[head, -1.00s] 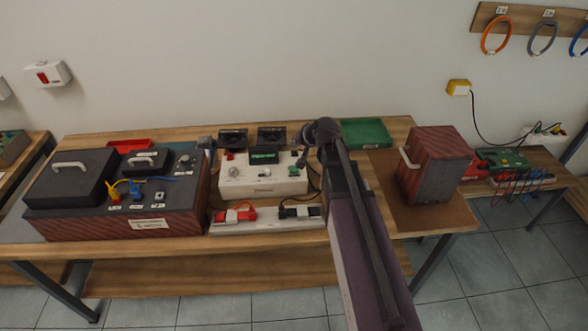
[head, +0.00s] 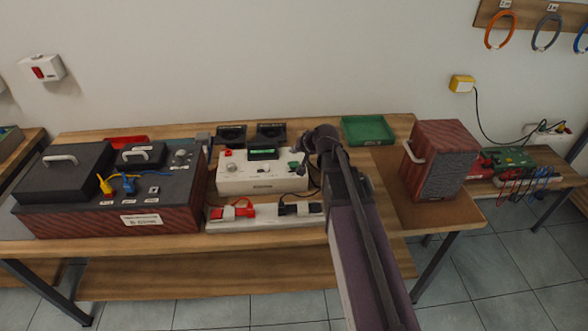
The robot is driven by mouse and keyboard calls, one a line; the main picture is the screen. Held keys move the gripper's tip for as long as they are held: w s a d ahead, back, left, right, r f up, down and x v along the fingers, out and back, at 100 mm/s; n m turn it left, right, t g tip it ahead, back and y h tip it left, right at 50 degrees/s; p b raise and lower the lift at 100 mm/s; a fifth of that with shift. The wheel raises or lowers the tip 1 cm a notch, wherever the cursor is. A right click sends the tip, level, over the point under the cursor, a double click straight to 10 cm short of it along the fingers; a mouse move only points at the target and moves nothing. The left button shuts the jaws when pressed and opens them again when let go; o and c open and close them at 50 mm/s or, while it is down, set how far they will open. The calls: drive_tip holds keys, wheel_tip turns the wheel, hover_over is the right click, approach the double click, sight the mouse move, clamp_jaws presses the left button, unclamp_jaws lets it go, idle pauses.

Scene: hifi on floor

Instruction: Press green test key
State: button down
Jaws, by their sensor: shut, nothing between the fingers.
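A white test unit (head: 262,185) stands on the bench left of my arm. It has a small green display (head: 263,154), a grey knob and a red part at its back left. A small green spot, probably the green test key (head: 293,165), shows at the right of its top face. My gripper (head: 299,146) is shut and empty, small and dark, above the unit's back right corner. My arm comes in from the lower right. I cannot tell whether the fingertips touch anything.
A large dark case (head: 105,215) stands at left. A power strip (head: 265,216) with red and black plugs lies in front of the unit. A green tray (head: 368,130) and a dark red speaker box (head: 440,160) are at right. Two black stands are behind.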

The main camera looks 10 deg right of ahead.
sight(291, 162)
drive_tip(key=shift+f+b, duration=1.3)
drive_tip(key=shift+f, duration=0.35)
drive_tip(key=shift+f, duration=0.2)
idle(0.3)
drive_tip(key=shift+f+b, duration=0.2)
drive_tip(key=shift+b, duration=0.25)
drive_tip(key=shift+f+b, duration=0.55)
idle(1.0)
drive_tip(key=shift+r, duration=0.2)
drive_tip(key=shift+r+p, duration=0.8)
drive_tip(key=shift+p, duration=0.25)
drive_tip(key=shift+r, duration=0.1)
drive_tip(key=shift+r+p, duration=2.4)
drive_tip(key=shift+p, duration=0.1)
